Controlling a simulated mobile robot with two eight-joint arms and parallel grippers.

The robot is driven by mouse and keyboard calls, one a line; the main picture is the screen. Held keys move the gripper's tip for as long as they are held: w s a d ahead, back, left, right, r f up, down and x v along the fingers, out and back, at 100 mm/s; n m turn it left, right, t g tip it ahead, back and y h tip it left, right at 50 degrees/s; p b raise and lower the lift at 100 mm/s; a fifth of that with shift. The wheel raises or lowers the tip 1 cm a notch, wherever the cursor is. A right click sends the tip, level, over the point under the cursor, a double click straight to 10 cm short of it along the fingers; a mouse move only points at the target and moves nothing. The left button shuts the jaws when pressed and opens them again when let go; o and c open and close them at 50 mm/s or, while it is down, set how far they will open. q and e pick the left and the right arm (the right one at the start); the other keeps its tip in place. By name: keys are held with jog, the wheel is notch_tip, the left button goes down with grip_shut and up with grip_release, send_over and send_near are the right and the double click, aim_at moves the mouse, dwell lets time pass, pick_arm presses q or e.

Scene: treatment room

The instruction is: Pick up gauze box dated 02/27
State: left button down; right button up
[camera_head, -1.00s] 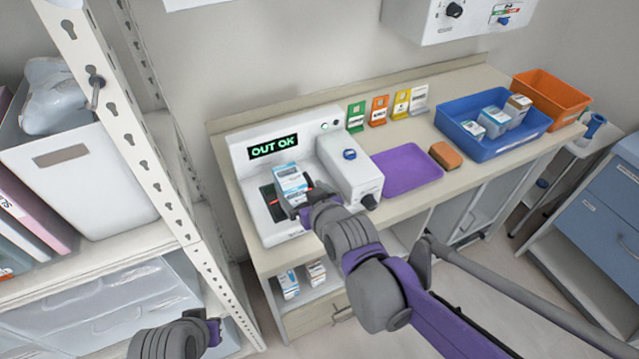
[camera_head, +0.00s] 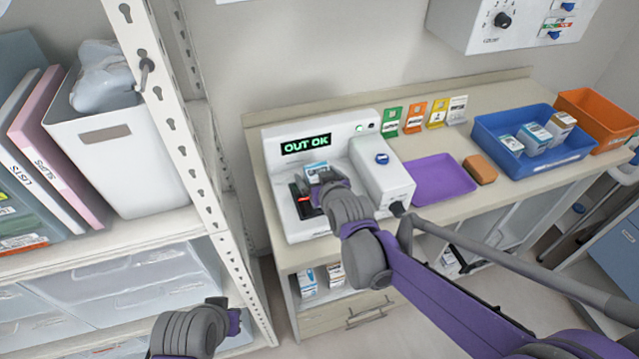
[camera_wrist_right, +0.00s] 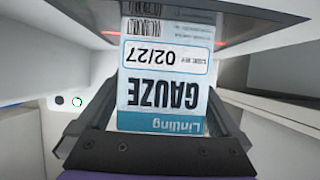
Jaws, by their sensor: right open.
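The gauze box (camera_head: 316,169) stands on the white machine with the green "OUT OK" display. In the right wrist view the gauze box (camera_wrist_right: 165,85) shows its label upside down, reading "GAUZE" and "02/27". My right gripper (camera_head: 318,184) is at the box and hides its lower part in the head view. In the right wrist view the right gripper (camera_wrist_right: 160,135) is open, with a finger on each side of the box. I cannot tell whether the fingers touch it. My left gripper (camera_head: 238,322) is at the lower left, away from the box; its jaws are not clear.
The white machine (camera_head: 283,170) has a raised block (camera_head: 385,170) right of the box. A purple tray (camera_head: 440,180), a brown sponge (camera_head: 481,170) and a blue bin (camera_head: 560,160) holding boxes are farther right. A metal shelf post (camera_head: 185,150) rises at left.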

jog(key=shift+w+a+f, duration=0.1)
jog(key=shift+w+f, duration=0.1)
jog(key=shift+w, duration=0.2)
jog(key=c, duration=1.3)
